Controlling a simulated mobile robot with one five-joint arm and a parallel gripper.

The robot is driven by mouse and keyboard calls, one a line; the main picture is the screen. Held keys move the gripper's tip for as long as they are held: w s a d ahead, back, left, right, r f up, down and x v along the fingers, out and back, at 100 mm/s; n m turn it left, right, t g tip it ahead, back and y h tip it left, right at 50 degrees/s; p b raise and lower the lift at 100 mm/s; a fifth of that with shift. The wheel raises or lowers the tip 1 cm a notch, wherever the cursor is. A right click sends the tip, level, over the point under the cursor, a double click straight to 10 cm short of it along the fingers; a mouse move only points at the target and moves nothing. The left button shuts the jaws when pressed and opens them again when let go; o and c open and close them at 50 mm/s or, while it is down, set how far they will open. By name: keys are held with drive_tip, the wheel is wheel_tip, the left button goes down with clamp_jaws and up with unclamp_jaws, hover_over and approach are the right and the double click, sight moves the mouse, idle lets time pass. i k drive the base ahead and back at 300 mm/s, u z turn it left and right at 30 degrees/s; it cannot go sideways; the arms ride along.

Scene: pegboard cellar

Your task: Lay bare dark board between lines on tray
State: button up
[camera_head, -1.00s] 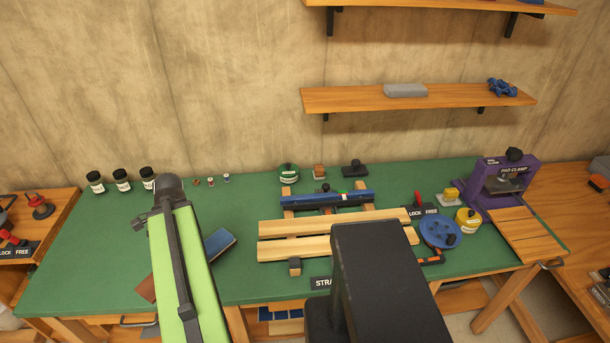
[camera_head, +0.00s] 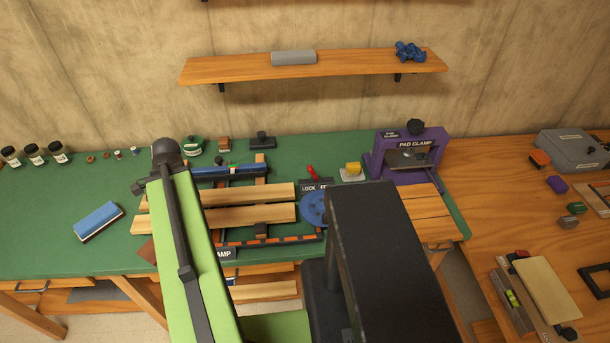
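I cannot pick out a bare dark board or a lined tray with certainty. A small piece of a brown flat thing (camera_head: 147,251) shows at the left edge of my green arm, which hides the rest of it. On the right-hand bench, a pale tan board (camera_head: 547,290) lies beside a level with a green vial (camera_head: 512,298). A dark frame-like thing (camera_head: 591,289) is cut off by the right picture edge. My arm crosses the lower middle of the view, but my gripper is out of view.
The green bench top (camera_head: 40,235) carries a blue block (camera_head: 98,221), a clamp rig with two pale boards (camera_head: 245,192), a blue disc (camera_head: 313,209) and a purple pad clamp (camera_head: 405,166). A grey case (camera_head: 573,150) stands at the back of the right-hand bench. A shelf (camera_head: 350,68) hangs above.

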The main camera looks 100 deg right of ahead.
sight(422, 208)
drive_tip(key=z, duration=0.2)
drive_tip(key=k, duration=1.35)
drive_tip(key=z, duration=1.5)
drive_tip(key=i, duration=0.6)
drive_tip(key=z, duration=0.4)
drive_tip(key=k, duration=0.6)
drive_tip(key=u, duration=0.2)
